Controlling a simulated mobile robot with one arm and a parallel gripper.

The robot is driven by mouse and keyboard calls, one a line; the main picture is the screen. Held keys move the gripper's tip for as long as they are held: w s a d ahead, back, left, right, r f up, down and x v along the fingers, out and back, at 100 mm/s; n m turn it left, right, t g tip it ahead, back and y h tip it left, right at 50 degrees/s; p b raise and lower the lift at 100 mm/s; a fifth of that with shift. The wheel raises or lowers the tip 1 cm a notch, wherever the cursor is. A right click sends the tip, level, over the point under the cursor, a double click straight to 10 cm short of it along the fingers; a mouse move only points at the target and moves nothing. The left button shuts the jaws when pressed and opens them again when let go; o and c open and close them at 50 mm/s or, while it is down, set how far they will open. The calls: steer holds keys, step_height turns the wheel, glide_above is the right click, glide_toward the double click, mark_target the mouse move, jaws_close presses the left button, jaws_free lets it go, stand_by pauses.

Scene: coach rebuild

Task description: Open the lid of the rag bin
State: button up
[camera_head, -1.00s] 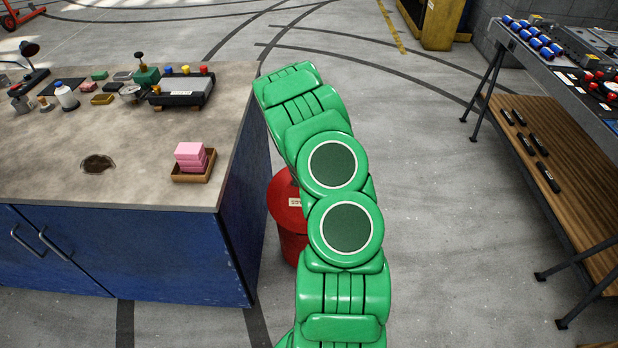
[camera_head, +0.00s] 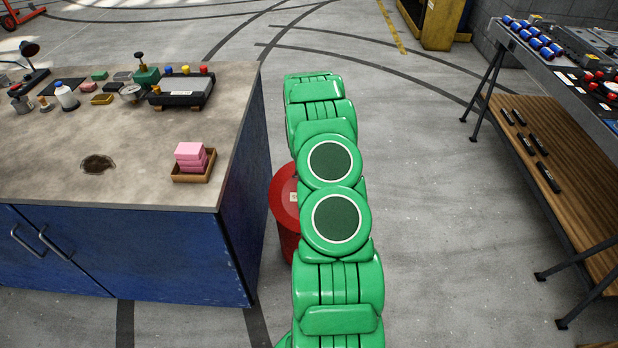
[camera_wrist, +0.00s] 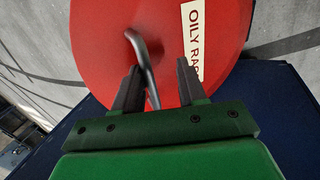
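The red rag bin (camera_head: 289,242) stands on the floor beside the blue bench, partly hidden behind my green arm in the head view. Its round red lid (camera_wrist: 100,35) fills the top of the wrist view and carries a cream label (camera_wrist: 191,45) with "OILY RA" readable. A bent metal handle (camera_wrist: 141,48) sits on the lid. My gripper (camera_wrist: 158,69) is open over the lid, its dark fingers apart. The handle runs down between the fingers, nearer the left one; contact cannot be told. The gripper is hidden in the head view.
The blue bench (camera_head: 225,215) stands close to the left of the bin. On it are a wooden tray (camera_head: 193,175) with pink blocks and several tools. A rack with a wooden shelf (camera_head: 575,185) stands at right. The floor between is clear.

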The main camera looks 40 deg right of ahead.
steer(key=shift+w+d+f, duration=0.15)
steer(key=shift+w+d, duration=0.05)
steer(key=shift+w, duration=0.1)
steer(key=shift+w+d+f, duration=0.85)
steer(key=shift+d, duration=0.1)
steer(key=shift+w+d+f, duration=1.3)
steer(key=shift+f, duration=0.1)
steer(key=w+d+f, duration=0.3)
steer(key=f, duration=0.3)
steer(key=shift+w+d+f, duration=0.2)
steer(key=shift+w+f, duration=0.05)
steer(key=shift+f, duration=0.15)
